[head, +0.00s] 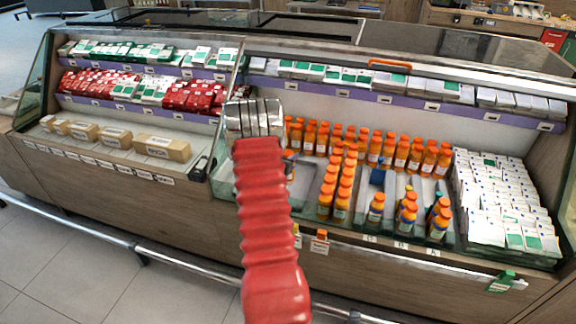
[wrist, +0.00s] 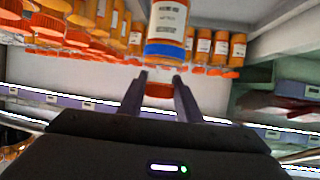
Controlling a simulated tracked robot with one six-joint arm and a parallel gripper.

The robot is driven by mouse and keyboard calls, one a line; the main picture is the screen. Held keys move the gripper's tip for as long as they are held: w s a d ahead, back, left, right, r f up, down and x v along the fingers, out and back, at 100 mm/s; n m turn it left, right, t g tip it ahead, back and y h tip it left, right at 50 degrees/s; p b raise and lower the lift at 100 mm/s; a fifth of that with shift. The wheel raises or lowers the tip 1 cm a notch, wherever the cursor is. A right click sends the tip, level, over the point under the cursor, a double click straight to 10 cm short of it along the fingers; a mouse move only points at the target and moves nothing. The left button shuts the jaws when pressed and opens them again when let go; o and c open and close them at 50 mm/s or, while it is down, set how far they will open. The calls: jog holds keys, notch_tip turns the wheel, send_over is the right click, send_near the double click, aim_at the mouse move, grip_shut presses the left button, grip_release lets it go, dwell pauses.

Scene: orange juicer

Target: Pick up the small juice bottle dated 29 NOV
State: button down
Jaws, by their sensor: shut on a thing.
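The wrist view shows the scene upside down. My gripper (wrist: 161,76) has its two dark fingers slightly apart, with an orange-red piece (wrist: 160,91) between them; it looks like a bottle cap. An orange juice bottle (wrist: 168,22) with a white label and a blue band is right at the fingertips. The print on its label is too blurred to read the date. How this bottle joins the piece between the fingers is not clear. In the head view my red arm reaches toward the case and hides the gripped thing. Small juice bottles (head: 376,207) stand at the front of the case.
Rows of orange-capped bottles (head: 400,155) stand behind the gripper area. White packs (head: 500,200) fill the right end. A shelf (head: 410,103) with packs runs above the bottles. Brown boxes (head: 160,147) sit at left. A metal rail (head: 180,263) runs along the front.

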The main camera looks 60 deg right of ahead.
jog(key=shift+r, duration=1.8)
